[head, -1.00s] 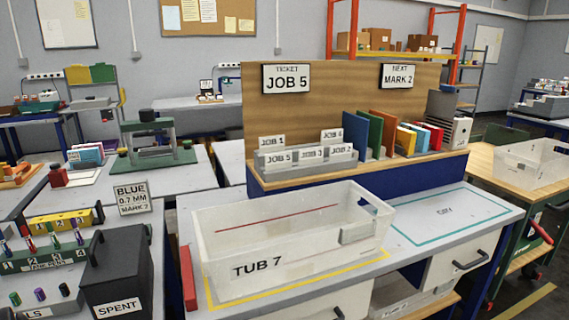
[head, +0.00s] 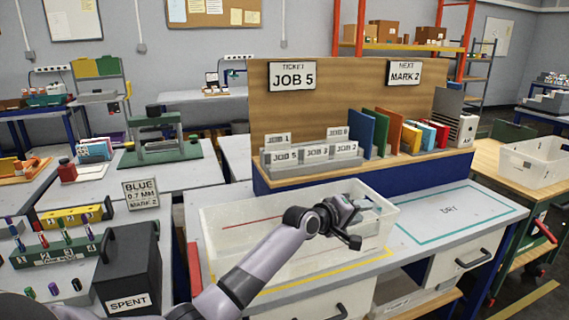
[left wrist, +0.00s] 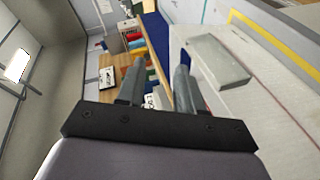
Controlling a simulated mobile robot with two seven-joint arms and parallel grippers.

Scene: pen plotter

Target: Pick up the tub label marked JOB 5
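The JOB 5 label (head: 285,157) is a white card with black print. It stands at the front left of the grey label holder (head: 310,166) on the wooden shelf, beside other JOB labels. My left gripper (head: 364,222) is above the clear TUB 7 tub, to the right of the label and nearer to me, not touching it. In the left wrist view my left gripper's (left wrist: 160,65) two fingers stand apart with nothing between them. My right gripper is not in view.
The clear tub (head: 225,262) stands on the bench, partly hidden by my left arm. A ticket sign reading JOB 5 (head: 292,75) hangs on the wooden backboard above the labels. Coloured folders (head: 385,132) stand right of the label holder. The DRY area (head: 455,212) is clear.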

